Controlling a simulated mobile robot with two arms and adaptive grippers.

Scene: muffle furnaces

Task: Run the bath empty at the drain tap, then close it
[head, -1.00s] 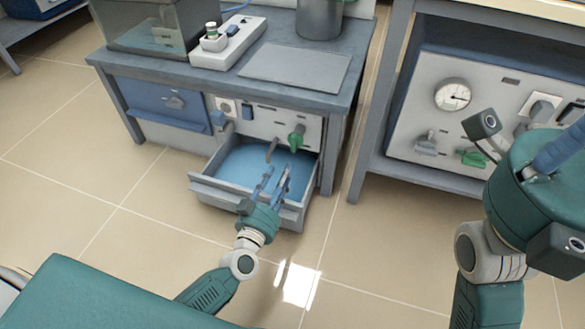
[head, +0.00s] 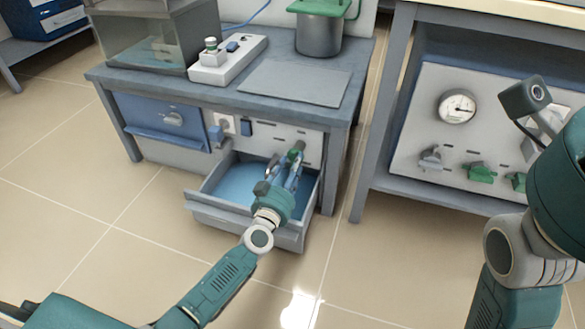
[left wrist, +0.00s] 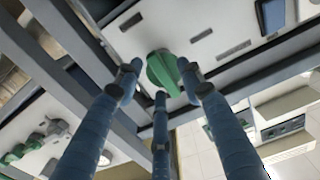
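The green drain tap handle (head: 297,147) sits on the light front panel (head: 262,132) under the bench top, above an open grey drawer (head: 215,208) with a blue surface inside. My left gripper (head: 285,172) is at the tap, largely covering it in the head view. In the left wrist view the green handle (left wrist: 163,72) lies between the spread fingertips of my left gripper (left wrist: 160,82), with no clear contact visible. A see-through tank (head: 145,45) stands on the bench; whether it is the bath, and its level, I cannot tell. My right gripper's fingers are out of view.
A white socket block (head: 228,62), a flat grey plate (head: 290,82) and a metal pot (head: 318,35) stand on the bench. A second panel with a gauge (head: 457,107) and green taps (head: 480,173) is to the right. The tiled floor in front is clear.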

